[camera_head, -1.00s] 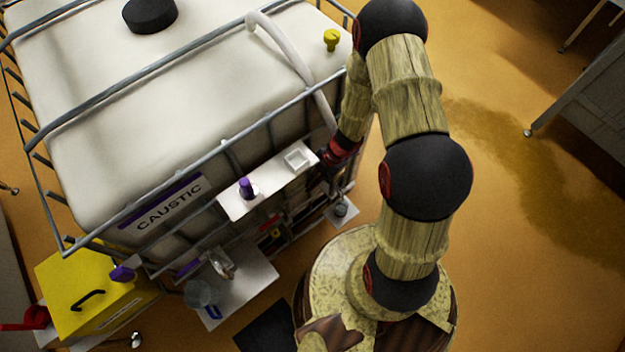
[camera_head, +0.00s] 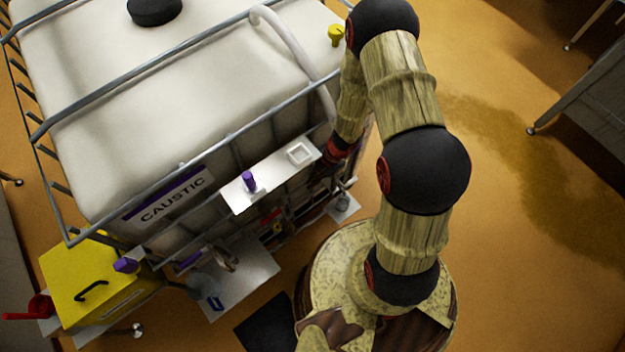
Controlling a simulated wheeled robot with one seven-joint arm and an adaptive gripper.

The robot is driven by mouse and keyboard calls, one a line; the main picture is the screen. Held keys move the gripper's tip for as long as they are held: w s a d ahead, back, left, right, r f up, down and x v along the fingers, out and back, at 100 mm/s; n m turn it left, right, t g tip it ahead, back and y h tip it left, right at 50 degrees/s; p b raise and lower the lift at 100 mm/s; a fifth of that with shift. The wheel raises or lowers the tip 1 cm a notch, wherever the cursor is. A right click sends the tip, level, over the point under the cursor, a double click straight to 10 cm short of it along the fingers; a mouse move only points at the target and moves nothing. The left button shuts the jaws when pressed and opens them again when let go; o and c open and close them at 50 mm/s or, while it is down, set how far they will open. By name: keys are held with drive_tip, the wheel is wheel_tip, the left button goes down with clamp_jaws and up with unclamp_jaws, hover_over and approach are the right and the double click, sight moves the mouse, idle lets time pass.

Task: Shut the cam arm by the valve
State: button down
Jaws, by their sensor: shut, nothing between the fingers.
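The caustic tank (camera_head: 190,110) stands in its cage at the left. Below its front, among dark fittings, a small grey metal fitting (camera_head: 226,258) shows over a white plate (camera_head: 248,272); it may be the valve's coupling with its cam arms. Small red and yellow parts (camera_head: 275,222) show under the shelf. I cannot make out the cam arm's angle. My arm reaches down at the shelf's right end. My gripper (camera_head: 319,174) shows only as a dark piece below the red wrist ring, partly hidden by the shelf and cage. It is shut and empty, right of the fittings.
A white shelf (camera_head: 272,180) with a purple-capped item (camera_head: 249,181) and a square dish (camera_head: 299,153) overhangs the fittings. Cage bars surround the tank. Open floor (camera_head: 520,270) lies right.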

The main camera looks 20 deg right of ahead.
drive_tip(key=shift+r+p, duration=0.85)
drive_tip(key=shift+p, duration=0.15)
